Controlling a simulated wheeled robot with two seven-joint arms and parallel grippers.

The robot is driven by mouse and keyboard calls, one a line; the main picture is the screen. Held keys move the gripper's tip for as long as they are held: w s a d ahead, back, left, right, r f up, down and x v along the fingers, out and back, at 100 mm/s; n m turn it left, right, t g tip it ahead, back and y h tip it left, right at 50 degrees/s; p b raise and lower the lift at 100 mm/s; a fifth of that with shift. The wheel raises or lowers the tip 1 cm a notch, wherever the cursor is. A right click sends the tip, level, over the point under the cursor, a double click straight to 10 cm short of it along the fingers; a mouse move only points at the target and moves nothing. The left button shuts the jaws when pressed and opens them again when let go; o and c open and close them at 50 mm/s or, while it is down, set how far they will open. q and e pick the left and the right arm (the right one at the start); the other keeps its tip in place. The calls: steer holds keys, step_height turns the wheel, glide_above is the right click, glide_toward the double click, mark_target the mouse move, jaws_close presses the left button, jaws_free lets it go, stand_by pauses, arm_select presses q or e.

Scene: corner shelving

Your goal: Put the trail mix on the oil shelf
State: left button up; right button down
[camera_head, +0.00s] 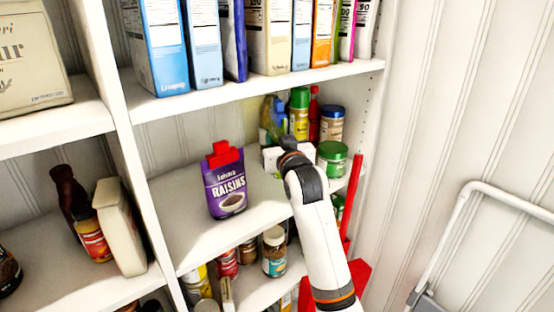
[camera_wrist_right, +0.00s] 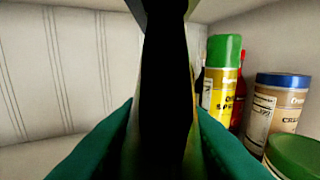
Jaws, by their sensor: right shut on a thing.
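My right gripper (camera_head: 276,153) reaches over the middle shelf (camera_head: 190,235), near its back right. It is shut on a thin upright package (camera_head: 266,122), which I take to be the trail mix; its label cannot be read. In the right wrist view the package (camera_wrist_right: 165,90) is a dark edge-on strip between the fingers. Beside it, to the right, stands the oil spray (camera_head: 299,112), yellow with a green cap, also in the right wrist view (camera_wrist_right: 221,85). I cannot tell whether the package touches the shelf. My left gripper is out of view.
A purple raisins bag (camera_head: 226,182) stands on the shelf's left. A blue-lidded jar (camera_head: 331,125), a red bottle (camera_head: 314,115) and a green-lidded jar (camera_head: 332,157) stand at the right. Boxes (camera_head: 205,45) fill the shelf above. Shelf between raisins and gripper is clear.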

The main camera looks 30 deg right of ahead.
step_height(320, 180, down, 5)
steer(key=shift+f+p, duration=0.1)
steer(key=shift+p, duration=0.65)
steer(key=shift+f+p, duration=0.2)
steer(key=shift+p, duration=0.2)
steer(key=shift+w+f, duration=0.1)
steer(key=shift+f, duration=0.15)
steer(key=c, duration=1.1)
jaws_free()
steer(key=shift+f, duration=0.1)
steer(key=b+v, duration=0.3)
steer(key=v, duration=0.9)
